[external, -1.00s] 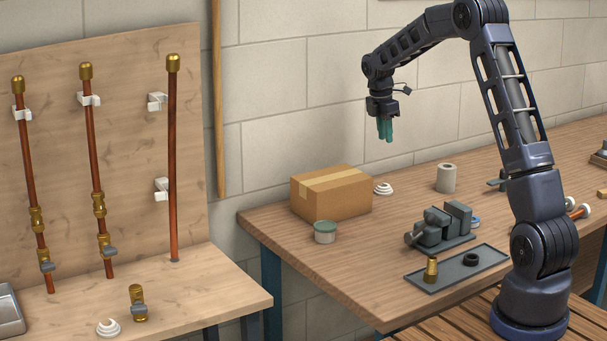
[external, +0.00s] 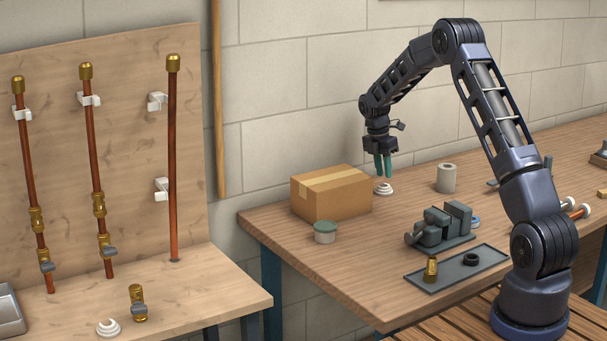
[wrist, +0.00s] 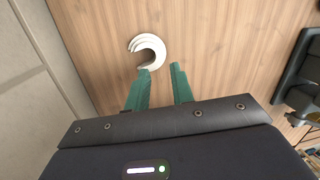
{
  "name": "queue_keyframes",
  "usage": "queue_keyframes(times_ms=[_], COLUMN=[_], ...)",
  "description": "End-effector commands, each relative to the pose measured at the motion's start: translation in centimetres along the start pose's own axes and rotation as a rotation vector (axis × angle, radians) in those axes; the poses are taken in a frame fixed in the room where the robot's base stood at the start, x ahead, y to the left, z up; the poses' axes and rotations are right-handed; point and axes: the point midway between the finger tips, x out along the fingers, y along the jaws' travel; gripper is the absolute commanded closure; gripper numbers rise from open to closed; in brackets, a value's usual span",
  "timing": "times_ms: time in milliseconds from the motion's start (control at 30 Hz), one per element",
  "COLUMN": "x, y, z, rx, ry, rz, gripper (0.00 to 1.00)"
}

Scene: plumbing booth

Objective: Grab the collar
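A white, ringed collar-like piece (external: 383,188) lies on the wooden bench, right of the cardboard box. In the wrist view this piece (wrist: 148,50) looks like stacked, curved rings with an opening at the lower left. My gripper (external: 384,175) points down just above it, with two green fingers. In the wrist view the gripper (wrist: 161,68) has its fingertips apart with nothing between them. The left fingertip appears next to the piece's lower edge; I cannot tell whether they touch. A similar white ringed piece (external: 108,328) lies on the left bench.
The cardboard box (external: 331,192) stands close left of my gripper. A grey roll (external: 446,178) stands to the right. A green-lidded tub (external: 325,232), a grey vise (external: 441,228) and a tray (external: 435,282) with a brass fitting and black ring are nearer the front.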

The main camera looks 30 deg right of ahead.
Motion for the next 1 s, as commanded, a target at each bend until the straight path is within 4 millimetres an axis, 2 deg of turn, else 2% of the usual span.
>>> queue_keyframes(times_ms=[167,467,733,867,1000], x=[1.1,4.9,5.3,5.2,5.2], y=[0.0,0.1,0.1,0.1,0.1], z=[0.2,0.7,0.7,0.7,0.7], rx=[0.0,0.0,0.0,0.0,0.0], ry=[0.0,0.001,0.001,0.001,0.001], rz=[-0.002,-0.002,0.0,0.0,0.0], gripper=[0.76,0.76,0.76,1.0,1.0])
